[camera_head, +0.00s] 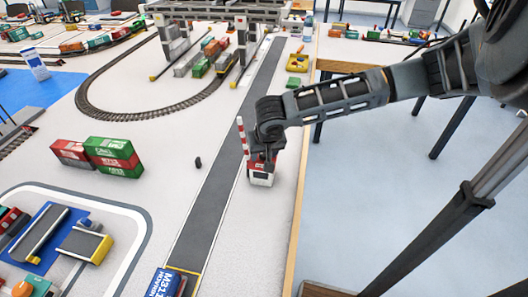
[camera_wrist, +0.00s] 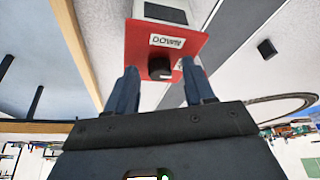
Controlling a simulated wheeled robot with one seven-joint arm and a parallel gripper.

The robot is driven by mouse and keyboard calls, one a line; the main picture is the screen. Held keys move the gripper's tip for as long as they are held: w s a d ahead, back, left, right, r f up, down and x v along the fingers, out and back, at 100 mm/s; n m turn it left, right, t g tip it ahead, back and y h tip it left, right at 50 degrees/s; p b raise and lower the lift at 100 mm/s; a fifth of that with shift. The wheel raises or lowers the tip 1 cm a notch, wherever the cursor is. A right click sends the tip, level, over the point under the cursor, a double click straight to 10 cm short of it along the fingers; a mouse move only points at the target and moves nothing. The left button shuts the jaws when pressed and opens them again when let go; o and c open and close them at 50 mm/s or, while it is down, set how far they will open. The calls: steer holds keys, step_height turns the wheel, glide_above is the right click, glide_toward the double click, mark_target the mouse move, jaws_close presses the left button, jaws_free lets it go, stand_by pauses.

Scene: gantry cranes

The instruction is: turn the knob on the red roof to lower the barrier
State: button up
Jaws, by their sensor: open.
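A small white hut (camera_head: 260,179) with a red roof stands beside the grey road in the head view. A red and white striped barrier (camera_head: 241,136) stands upright at its left side. In the wrist view the red roof (camera_wrist: 136,50) carries a "DOWN" label (camera_wrist: 167,41) and a black knob (camera_wrist: 159,68). My gripper (camera_wrist: 159,74) is open, with one finger on each side of the knob and a gap to both. In the head view my gripper (camera_head: 263,152) is over the hut and hides most of the roof.
The grey road (camera_head: 214,190) runs past the hut, with a blue truck (camera_head: 165,284) at its near end. Red and green containers (camera_head: 113,152) stand to the left. A small black object (camera_head: 198,162) lies left of the road. The table's wooden edge (camera_head: 297,215) is close on the right.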

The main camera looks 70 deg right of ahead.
jaws_close()
stand_by(0.3)
steer(key=n, duration=0.2)
steer(key=n+t+y, duration=0.1)
steer(key=n, duration=0.1)
steer(key=shift+s+d+n, duration=0.2)
steer(key=shift+n, duration=0.2)
steer(key=n, duration=0.1)
steer(key=n+t+y, duration=0.1)
steer(key=n, duration=0.1)
steer(key=shift+d+n+y, duration=0.15)
steer(key=shift+n+y, duration=0.15)
steer(key=n+y, duration=0.1)
steer(key=n, duration=0.3)
steer(key=shift+d+y, duration=0.15)
steer(key=shift+y, duration=0.25)
steer(key=shift+d+n+y, duration=0.15)
steer(key=shift+n+y, duration=0.65)
steer(key=shift+n, duration=1.7)
jaws_free()
